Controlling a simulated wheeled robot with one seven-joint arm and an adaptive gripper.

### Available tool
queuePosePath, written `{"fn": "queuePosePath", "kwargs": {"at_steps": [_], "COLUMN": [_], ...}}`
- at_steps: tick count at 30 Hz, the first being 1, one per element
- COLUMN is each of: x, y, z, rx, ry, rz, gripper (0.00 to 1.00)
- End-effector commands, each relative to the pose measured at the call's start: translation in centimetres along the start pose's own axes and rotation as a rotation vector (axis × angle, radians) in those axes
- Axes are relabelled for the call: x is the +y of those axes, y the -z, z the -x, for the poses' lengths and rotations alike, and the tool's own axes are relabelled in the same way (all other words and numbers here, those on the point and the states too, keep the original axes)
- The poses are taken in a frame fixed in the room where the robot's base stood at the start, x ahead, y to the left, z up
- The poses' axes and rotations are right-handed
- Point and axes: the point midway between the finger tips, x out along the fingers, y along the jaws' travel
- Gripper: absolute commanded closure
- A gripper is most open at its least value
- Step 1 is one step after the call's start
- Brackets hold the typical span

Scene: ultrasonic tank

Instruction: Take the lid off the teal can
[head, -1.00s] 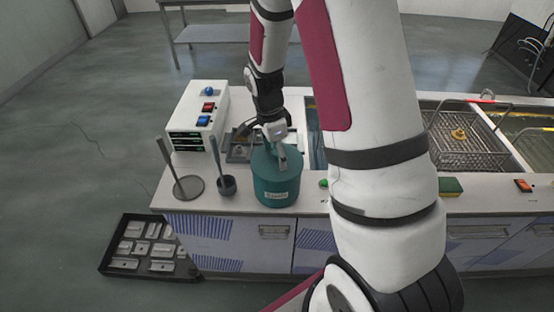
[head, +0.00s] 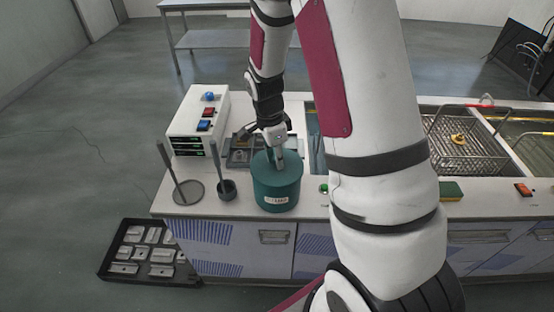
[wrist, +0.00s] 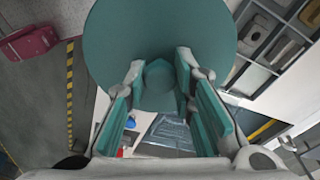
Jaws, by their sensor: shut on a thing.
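The teal can (head: 277,192) stands upright on the bench top near its front edge, with a pale label on its front. Its round teal lid (wrist: 120,35) fills the upper middle of the wrist view, with a knob (wrist: 158,76) on it. My gripper (head: 279,158) is over the can, pointing down. In the wrist view its two fingers (wrist: 158,80) stand on either side of the knob and are shut on it. The lid appears to sit on the can; I cannot tell whether there is a gap. My gripper hides part of the lid in the head view.
A white control box (head: 198,115) with coloured buttons stands behind left. A grey disc with an upright handle (head: 188,191) and a dark cup (head: 227,189) stand left of the can. A wire basket (head: 460,140) is at right. A black parts tray (head: 120,273) lies at lower left.

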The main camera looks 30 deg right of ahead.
Motion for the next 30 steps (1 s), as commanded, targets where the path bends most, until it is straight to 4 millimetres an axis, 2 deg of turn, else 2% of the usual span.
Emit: {"fn": "queuePosePath", "kwargs": {"at_steps": [1,5,11,30], "x": [0.5,0.3,0.0,13.2], "y": [0.0,0.1,0.3,0.7], "z": [-0.4,0.4,3.0,4.6], "rx": [0.001,0.002,0.0,-0.001], "ry": [-0.016,-0.014,-0.005,-0.003], "rz": [0.002,0.002,0.0,0.001], "gripper": [1.0,1.0,1.0,1.0]}}
